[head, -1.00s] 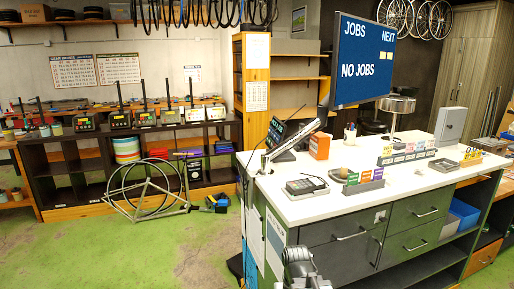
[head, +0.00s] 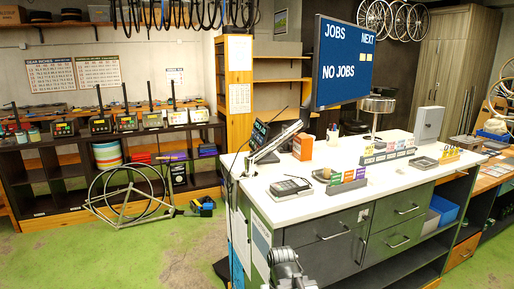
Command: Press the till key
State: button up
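A dark tilted screen (head: 259,135), which looks like the till's display, stands at the left end of the white counter (head: 315,202). A grey slanted bar (head: 275,142) crosses in front of it. A small grey device with dark keys (head: 290,187) lies flat on the counter near its front edge. I cannot tell whether the till key is on this device. My gripper (head: 284,262) shows at the bottom as a grey metal part, low in front of the counter and apart from the device. Its fingers are not clear.
An orange box (head: 303,147), a pen cup (head: 333,136), a lamp (head: 376,105) and coloured card holders (head: 347,180) stand on the counter. The green floor (head: 60,240) at left is mostly clear.

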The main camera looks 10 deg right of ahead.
grip_shut()
